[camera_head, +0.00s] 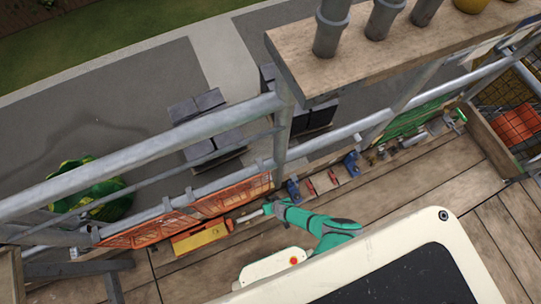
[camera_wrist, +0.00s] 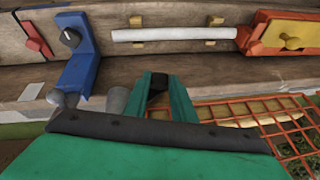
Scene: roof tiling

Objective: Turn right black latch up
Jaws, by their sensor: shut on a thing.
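My gripper (camera_wrist: 160,82) has teal fingers and sits low along the wooden board in the wrist view. It is shut on a small black piece (camera_wrist: 157,84), which looks like the black latch; the fingers hide most of it, so its angle cannot be told. In the head view my gripper (camera_head: 273,207) is beside the wall board, between a blue bracket (camera_head: 293,189) and a yellow-orange tool (camera_head: 202,237). In the wrist view the blue bracket (camera_wrist: 78,62) carries a dark knob (camera_wrist: 70,38).
A white rod (camera_wrist: 172,33) runs to the orange tool (camera_wrist: 285,36) in the wrist view. Orange netting (camera_wrist: 250,117) lies close by. Scaffold rails (camera_head: 140,155) and a raised plank (camera_head: 390,50) bound the far side. The plank deck (camera_head: 440,180) is clear at the right.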

